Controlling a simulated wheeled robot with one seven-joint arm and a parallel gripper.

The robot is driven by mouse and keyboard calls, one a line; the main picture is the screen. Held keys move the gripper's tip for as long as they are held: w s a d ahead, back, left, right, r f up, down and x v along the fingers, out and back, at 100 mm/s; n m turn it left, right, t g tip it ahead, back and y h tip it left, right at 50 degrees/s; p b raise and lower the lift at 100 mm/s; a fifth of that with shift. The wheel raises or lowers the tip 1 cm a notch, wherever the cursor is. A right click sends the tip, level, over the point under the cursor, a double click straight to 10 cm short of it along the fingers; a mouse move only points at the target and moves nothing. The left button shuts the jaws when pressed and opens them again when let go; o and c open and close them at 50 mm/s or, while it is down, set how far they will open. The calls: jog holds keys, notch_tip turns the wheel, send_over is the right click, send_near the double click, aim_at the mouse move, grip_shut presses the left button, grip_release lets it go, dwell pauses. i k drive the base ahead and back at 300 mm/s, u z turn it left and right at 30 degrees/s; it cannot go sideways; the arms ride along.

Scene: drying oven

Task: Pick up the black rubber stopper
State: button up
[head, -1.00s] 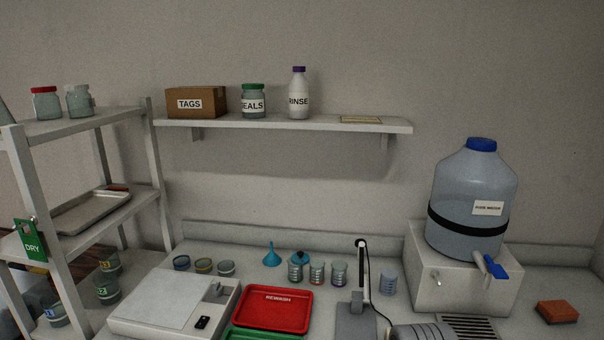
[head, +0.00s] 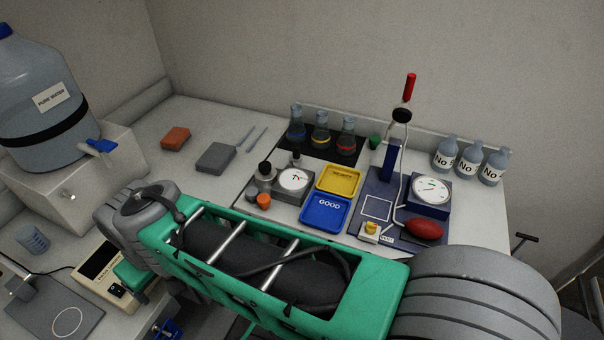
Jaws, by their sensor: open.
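I cannot clearly pick out a loose black rubber stopper. A black round piece (head: 401,115) sits on the upright glass tube of the blue stand at the back right, below a red-topped part. A small bottle with a black top (head: 265,168) stands left of the round dial gauge. Which of these, if either, is the stopper cannot be told. My green and grey arm crosses the front of the head view and hides part of the bench. My gripper is not in view.
A blue GOOD tray (head: 325,212) and a yellow tray (head: 338,181) lie mid-bench. Several flasks stand on a black mat (head: 304,154) behind. A red bulb (head: 424,229) and a blue dial box (head: 430,193) are at right, near labelled bottles (head: 470,160). A large water jug (head: 45,110) stands left.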

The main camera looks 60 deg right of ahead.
aim_at(264, 167)
jog(key=z, duration=1.7)
